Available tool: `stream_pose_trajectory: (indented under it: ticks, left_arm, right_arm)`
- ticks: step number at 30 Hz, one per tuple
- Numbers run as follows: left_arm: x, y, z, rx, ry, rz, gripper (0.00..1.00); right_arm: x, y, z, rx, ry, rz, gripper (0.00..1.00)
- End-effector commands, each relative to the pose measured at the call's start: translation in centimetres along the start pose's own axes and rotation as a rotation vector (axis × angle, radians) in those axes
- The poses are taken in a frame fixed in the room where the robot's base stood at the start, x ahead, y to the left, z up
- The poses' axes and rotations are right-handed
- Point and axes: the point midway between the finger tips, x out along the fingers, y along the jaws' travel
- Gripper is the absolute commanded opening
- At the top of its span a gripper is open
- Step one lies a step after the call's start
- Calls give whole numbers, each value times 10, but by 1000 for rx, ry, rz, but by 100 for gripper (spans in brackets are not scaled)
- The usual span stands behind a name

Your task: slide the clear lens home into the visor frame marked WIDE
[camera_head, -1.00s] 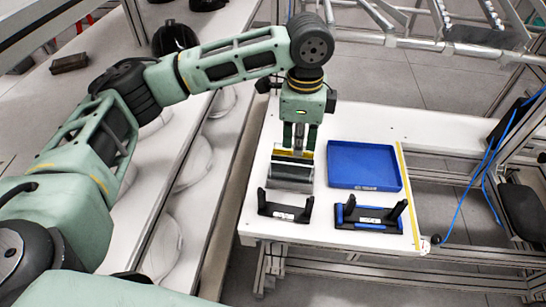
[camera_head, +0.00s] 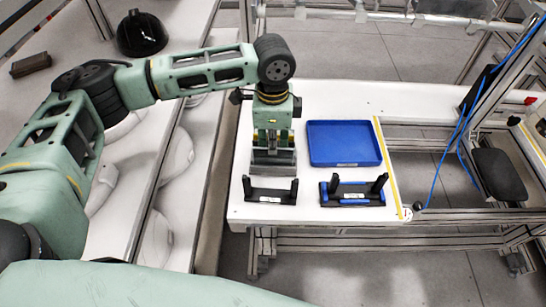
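My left gripper (camera_head: 272,146) points down at the near left of the white table, right over a grey block-like piece (camera_head: 272,162). The fingers reach its upper part. Whether they are open or closed on something cannot be told, and no clear lens can be made out there. Nearer the front edge, a black visor frame (camera_head: 270,198) with two upright ends and a white label stands apart from the piece. A second black frame (camera_head: 352,198) stands to its right with blue under it. Both labels are too small to read. My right gripper is out of view.
An empty-looking blue tray (camera_head: 344,160) lies behind the right frame. A yellow strip (camera_head: 391,165) runs along the table's right side. A white shelf with pale helmet shells (camera_head: 175,150) and a black one (camera_head: 141,33) is left. The table (camera_head: 315,212) is bare between the frames.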

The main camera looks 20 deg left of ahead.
Motion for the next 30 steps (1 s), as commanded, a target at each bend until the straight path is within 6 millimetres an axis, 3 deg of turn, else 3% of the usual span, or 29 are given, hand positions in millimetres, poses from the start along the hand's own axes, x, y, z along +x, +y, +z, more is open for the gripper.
stream_pose_trajectory:
  ticks: [4, 20, 26, 30]
  left_arm:
    - [0, 0, 0, 0, 0, 0, 0]
    - [-2, 0, 0, 0, 0, -1, 0]
    - [-18, -1, 0, -1, 2, -4, 0]
    - [-41, -2, -1, -1, 3, -5, 0]
  right_arm:
    - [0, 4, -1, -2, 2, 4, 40]
    - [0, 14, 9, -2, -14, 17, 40]
    - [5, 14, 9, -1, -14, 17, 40]
    - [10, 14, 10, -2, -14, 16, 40]
